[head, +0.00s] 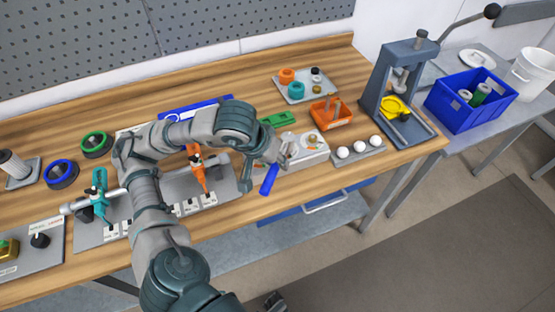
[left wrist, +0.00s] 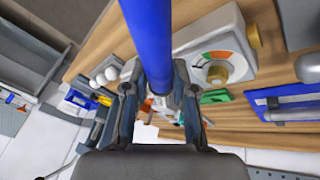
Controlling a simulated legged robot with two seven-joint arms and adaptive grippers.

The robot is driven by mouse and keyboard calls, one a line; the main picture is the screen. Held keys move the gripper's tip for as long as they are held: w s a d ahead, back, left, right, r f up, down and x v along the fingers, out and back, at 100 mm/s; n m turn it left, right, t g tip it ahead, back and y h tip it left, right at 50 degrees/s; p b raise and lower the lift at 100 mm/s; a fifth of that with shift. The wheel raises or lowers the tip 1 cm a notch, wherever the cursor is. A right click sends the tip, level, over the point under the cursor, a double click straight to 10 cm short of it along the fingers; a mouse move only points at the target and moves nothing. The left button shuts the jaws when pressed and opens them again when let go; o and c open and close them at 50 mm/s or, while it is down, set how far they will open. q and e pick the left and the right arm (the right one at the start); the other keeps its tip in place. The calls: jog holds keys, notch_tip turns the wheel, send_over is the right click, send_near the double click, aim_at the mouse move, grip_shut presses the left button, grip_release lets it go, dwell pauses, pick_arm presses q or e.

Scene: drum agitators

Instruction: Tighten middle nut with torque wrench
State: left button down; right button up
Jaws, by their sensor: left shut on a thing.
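My left gripper (head: 258,172) is shut on the blue handle (head: 269,180) of a tool, which looks like the torque wrench. It holds the tool near the bench's front edge, beside a white block with a dial. In the left wrist view the blue handle (left wrist: 150,40) stands between the two fingers (left wrist: 157,105). The tool's working end is hidden. A grey fixture plate (head: 92,237) with white labels lies left of the gripper, partly behind my arm. I cannot make out the middle nut. A small dark shape at the head view's bottom edge may be my right gripper (head: 274,301).
The dial block (head: 312,158) is close to my left gripper; its dial (left wrist: 217,70) shows in the wrist view. An orange tool (head: 200,172) and a teal tool (head: 99,190) stand at the fixture. White balls, an orange bin (head: 330,116) and a press (head: 395,80) lie right.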

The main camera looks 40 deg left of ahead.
pick_arm(q)
jog(key=shift+r, duration=0.2)
jog(key=c, duration=0.9)
grip_release()
jog(key=shift+o, duration=0.2)
jog(key=shift+d, duration=0.15)
jog(key=v, duration=1.1)
jog(key=shift+s+r, duration=0.2)
jog(key=shift+r, duration=0.15)
